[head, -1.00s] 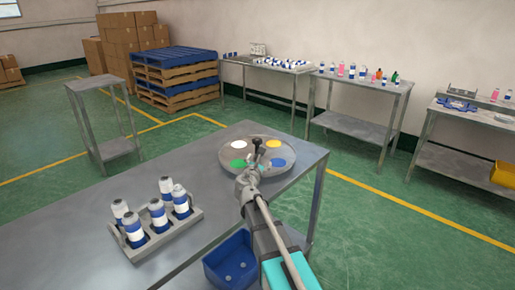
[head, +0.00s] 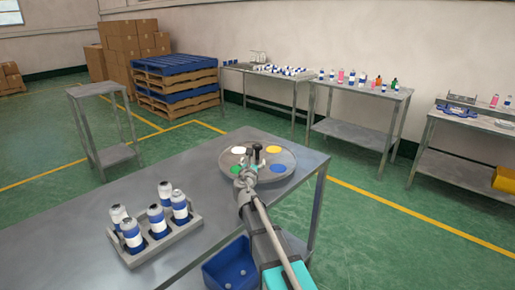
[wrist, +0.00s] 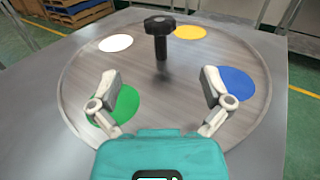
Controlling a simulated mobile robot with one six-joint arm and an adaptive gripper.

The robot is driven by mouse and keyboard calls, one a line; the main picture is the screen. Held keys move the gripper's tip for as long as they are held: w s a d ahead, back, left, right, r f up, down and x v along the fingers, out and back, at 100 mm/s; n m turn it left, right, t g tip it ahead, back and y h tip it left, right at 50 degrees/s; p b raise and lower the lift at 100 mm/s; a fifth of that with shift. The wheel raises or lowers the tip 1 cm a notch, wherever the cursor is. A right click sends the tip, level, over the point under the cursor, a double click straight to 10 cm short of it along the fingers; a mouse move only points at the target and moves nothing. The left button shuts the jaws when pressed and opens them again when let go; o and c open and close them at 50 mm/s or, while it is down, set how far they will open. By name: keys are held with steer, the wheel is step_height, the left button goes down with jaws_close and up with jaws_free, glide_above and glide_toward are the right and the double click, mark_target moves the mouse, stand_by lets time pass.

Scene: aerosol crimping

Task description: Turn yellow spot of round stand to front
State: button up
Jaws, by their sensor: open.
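The round stand (head: 285,158) lies on the metal table near its right end. In the wrist view its grey disc (wrist: 185,106) fills most of the picture. A black knob on a post (wrist: 161,40) stands upright at its middle. The yellow spot (wrist: 190,32) is at the far right, the white spot (wrist: 116,43) far left, the green spot (wrist: 112,106) near left and the blue spot (wrist: 235,83) near right. My gripper (wrist: 162,82) is open and empty over the near side of the disc, its fingers apart on either side of the knob's line, short of the post.
A grey rack (head: 155,243) with several blue-and-white cans stands on the table (head: 205,185) at left. A blue bin (head: 231,265) sits below the table edge. Side tables with bottles line the back wall. The table between rack and stand is clear.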

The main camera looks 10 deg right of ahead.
mark_target(258, 149)
steer(key=x, duration=1.2)
steer(key=c, duration=1.3)
steer(key=shift+d, duration=0.1)
steer(key=shift+c, duration=0.2)
steer(key=shift+d+m+h, duration=0.25)
steer(key=shift+m+h, duration=0.05)
steer(key=shift+h, duration=0.2)
